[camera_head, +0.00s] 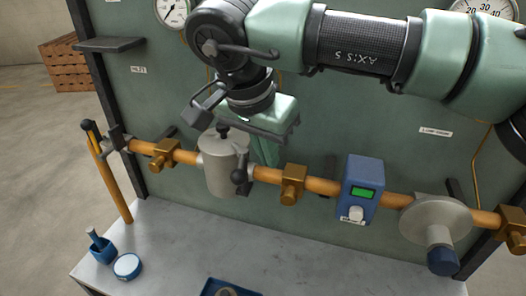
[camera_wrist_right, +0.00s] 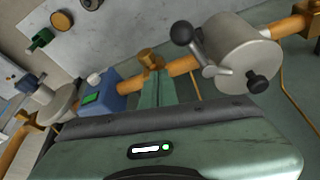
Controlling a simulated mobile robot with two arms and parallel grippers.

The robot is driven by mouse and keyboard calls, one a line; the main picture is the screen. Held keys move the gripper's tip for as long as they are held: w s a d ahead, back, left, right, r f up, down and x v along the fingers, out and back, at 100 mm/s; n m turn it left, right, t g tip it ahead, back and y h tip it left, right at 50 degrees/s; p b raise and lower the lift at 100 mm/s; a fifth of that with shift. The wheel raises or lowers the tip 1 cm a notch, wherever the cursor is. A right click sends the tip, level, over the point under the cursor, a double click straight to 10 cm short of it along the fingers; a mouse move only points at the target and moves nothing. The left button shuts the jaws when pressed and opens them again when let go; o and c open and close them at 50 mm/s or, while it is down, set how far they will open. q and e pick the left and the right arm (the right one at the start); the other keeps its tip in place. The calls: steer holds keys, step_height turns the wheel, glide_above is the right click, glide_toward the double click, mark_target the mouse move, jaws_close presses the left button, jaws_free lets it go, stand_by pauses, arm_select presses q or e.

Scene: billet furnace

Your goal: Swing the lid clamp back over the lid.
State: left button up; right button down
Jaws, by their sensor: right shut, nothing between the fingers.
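A grey cylindrical pot (camera_head: 222,172) sits in the orange pipe line; it also shows in the right wrist view (camera_wrist_right: 243,48). Its lid carries a black knob (camera_head: 223,129), seen too in the wrist view (camera_wrist_right: 258,82). The lid clamp (camera_head: 240,178), a grey lever with a black ball end, hangs at the pot's right side in the head view, off the lid. The wrist view shows the clamp's ball (camera_wrist_right: 182,33) clear of the lid. My right gripper (camera_head: 267,155) is shut and empty, behind and right of the pot, apart from the clamp. My left gripper is out of view.
The pipe carries brass fittings (camera_head: 292,184), a blue box with a green display (camera_head: 362,187) and a grey disc with a blue knob (camera_head: 434,217). Below, the grey bench (camera_head: 190,250) holds blue items. A green panel (camera_head: 130,130) stands behind.

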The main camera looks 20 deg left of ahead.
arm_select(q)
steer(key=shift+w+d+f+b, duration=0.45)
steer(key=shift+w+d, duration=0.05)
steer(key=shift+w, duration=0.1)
arm_select(e)
steer(key=w+a+v, duration=0.1)
steer(key=v, duration=0.8)
steer(key=shift+w+a+r, duration=0.2)
steer(key=shift+a+r, duration=0.2)
steer(key=shift+w, duration=0.1)
